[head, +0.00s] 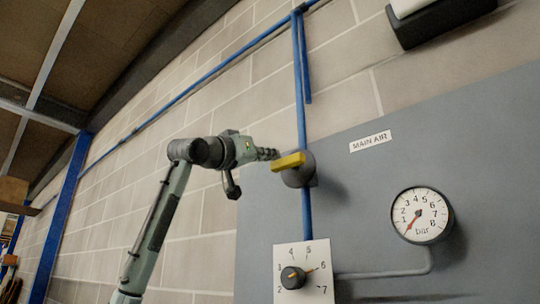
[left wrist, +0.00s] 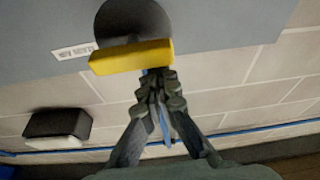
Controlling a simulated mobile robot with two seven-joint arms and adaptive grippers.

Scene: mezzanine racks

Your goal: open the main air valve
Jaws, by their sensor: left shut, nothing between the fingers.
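The main air valve is a dark round body (head: 300,172) on a vertical blue pipe (head: 300,75). Its yellow handle (head: 287,162) points left, across the pipe. The "MAIN AIR" label (head: 371,141) is to its right. My left gripper (head: 270,154) is shut and empty, with its fingertips close to the handle's left end. In the left wrist view the shut fingertips (left wrist: 160,84) are just below the yellow handle (left wrist: 132,57), near its right end; I cannot tell whether they touch it. The dark valve body (left wrist: 133,20) is behind. My right gripper is not in view.
A gauge (head: 421,215) marked bar has its red needle at the low end. A white dial plate with a dark knob (head: 293,278) is below the valve. A dark box (head: 437,20) is at the upper right. A blue post (head: 62,215) stands left; bare block wall lies between.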

